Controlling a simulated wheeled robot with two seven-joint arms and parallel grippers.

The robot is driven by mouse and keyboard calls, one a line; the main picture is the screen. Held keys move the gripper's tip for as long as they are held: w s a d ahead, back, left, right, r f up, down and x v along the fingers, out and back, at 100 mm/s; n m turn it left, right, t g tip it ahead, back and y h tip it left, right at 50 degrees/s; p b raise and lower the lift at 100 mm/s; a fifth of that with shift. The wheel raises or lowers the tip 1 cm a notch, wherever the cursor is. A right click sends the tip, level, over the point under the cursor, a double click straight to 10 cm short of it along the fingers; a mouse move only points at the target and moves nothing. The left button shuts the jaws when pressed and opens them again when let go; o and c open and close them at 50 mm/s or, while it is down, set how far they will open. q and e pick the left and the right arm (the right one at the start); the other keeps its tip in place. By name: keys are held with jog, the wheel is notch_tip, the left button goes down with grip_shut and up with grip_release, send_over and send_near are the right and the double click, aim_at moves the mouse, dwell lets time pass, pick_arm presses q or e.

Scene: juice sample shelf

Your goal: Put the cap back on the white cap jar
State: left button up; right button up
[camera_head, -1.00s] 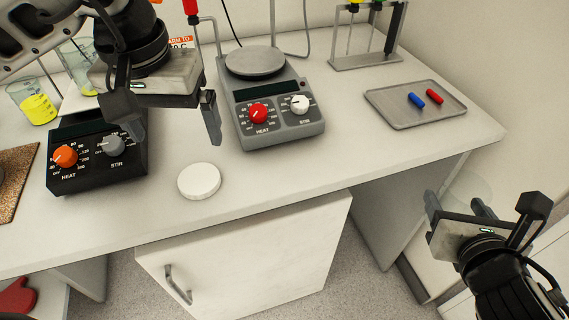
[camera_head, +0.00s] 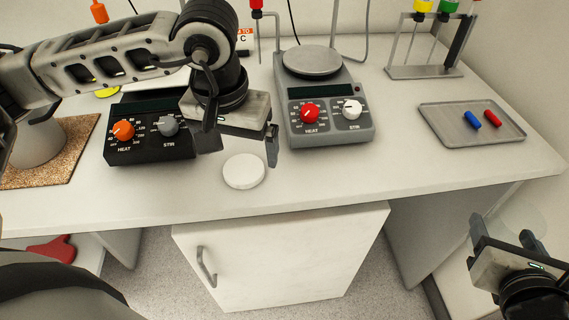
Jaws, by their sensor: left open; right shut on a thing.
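The white cap (camera_head: 244,171) lies flat on the white bench, near its front edge. My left gripper (camera_head: 240,146) is open and empty, pointing down just above and behind the cap, with its fingers apart and not around it.
A black hotplate (camera_head: 150,148) stands left of the cap, a grey hotplate (camera_head: 330,122) behind right. A metal tray (camera_head: 450,128) holds a blue and a red piece. A tube rack (camera_head: 425,71) stands at the back right. The bench right of the cap is clear.

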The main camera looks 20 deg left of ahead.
aim_at(243, 168)
pick_arm(q)
jog(key=f, duration=0.1)
jog(key=w+f, duration=0.1)
jog(key=f, duration=0.1)
jog(key=f+p, duration=0.1)
jog(key=f, duration=0.1)
jog(key=shift+w+a, duration=0.15)
jog(key=shift+a, duration=0.1)
pick_arm(e)
jog(key=shift+r, duration=0.55)
pick_arm(q)
jog(key=c, duration=1.2)
jog(key=shift+o, duration=0.2)
jog(key=shift+r, duration=0.1)
